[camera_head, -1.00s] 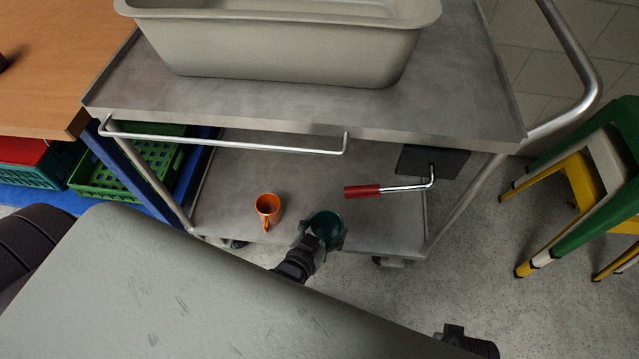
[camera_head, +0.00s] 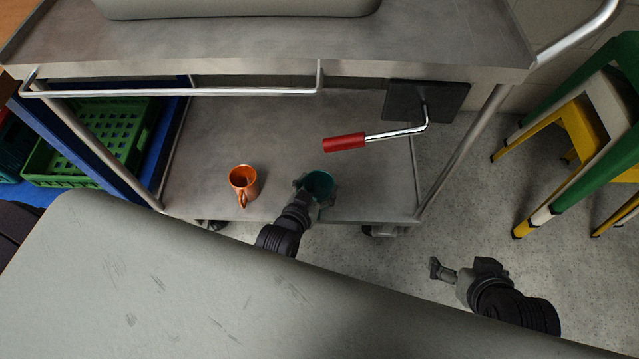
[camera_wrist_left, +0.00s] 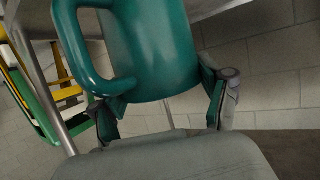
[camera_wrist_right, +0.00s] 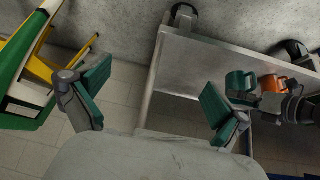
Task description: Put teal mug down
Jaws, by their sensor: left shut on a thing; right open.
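The teal mug (camera_head: 320,183) is at the front part of the cart's lower shelf, right of the orange mug. My left gripper (camera_head: 315,193) is shut on it from the front. In the left wrist view the teal mug (camera_wrist_left: 155,50) fills the space between the fingers, with its handle at the left. It also shows in the right wrist view (camera_wrist_right: 240,84). I cannot tell whether its base touches the shelf. My right gripper (camera_head: 461,268) is open and empty over the floor, right of the cart.
The orange mug (camera_head: 243,181) stands on the lower shelf (camera_head: 240,125). A red-handled crank (camera_head: 345,143) sticks out at the shelf's right. The upper shelf (camera_head: 440,40) overhangs behind, carrying a grey tub (camera_head: 235,8). Green and yellow stools (camera_head: 590,150) stand right. Bare shelf lies behind the mugs.

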